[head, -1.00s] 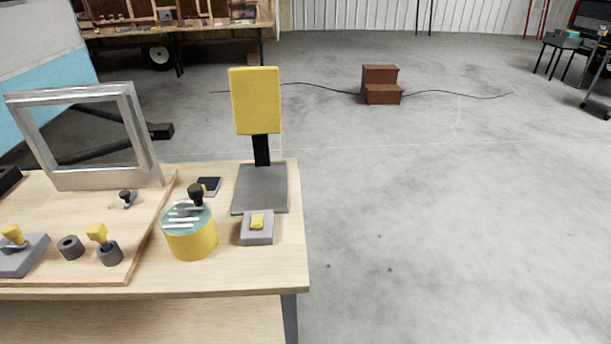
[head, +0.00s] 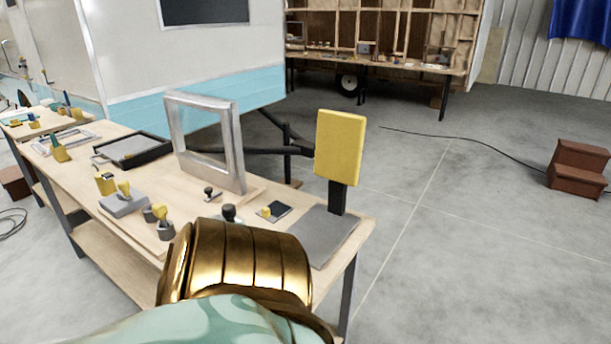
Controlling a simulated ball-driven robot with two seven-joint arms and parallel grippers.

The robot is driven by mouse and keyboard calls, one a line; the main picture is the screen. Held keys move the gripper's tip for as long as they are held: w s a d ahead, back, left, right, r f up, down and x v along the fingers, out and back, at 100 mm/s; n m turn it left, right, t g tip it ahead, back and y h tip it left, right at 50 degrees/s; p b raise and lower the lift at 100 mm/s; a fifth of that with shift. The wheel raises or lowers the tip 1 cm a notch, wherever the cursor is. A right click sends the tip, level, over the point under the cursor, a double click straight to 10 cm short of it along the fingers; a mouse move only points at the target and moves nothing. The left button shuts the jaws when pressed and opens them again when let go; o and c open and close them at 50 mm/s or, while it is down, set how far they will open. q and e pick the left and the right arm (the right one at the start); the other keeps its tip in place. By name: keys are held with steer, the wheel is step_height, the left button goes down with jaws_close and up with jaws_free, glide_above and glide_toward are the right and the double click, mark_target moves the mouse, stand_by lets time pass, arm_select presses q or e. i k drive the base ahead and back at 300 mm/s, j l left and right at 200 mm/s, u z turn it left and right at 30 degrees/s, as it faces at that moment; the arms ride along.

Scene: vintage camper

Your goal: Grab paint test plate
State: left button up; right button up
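A yellow rectangular plate (head: 340,146), which looks like the paint test plate, stands upright on a short black post (head: 337,198). The post rises from a flat grey base (head: 322,236) at the right end of the wooden workbench. One of my arms, with a gold ringed joint and a mint-green link, comes up from the bottom edge. It hides the front right part of the bench and overlaps the lower left of the grey base in the picture. No gripper fingers show in the head view.
A silver window frame (head: 236,148) stands on the workbench (head: 160,178), left of the plate. Black-knobbed tools, a grey block (head: 123,203) and a black tray (head: 133,149) are also there. The camper (head: 115,45) is behind. Brown steps (head: 578,170) stand on open floor at right.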

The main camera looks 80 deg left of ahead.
mark_target(276, 210)
steer(key=i+u, duration=0.55)
steer(key=u, duration=0.2)
steer(key=i+l+u, duration=0.2)
steer(key=u, duration=0.15)
steer(key=i, duration=0.05)
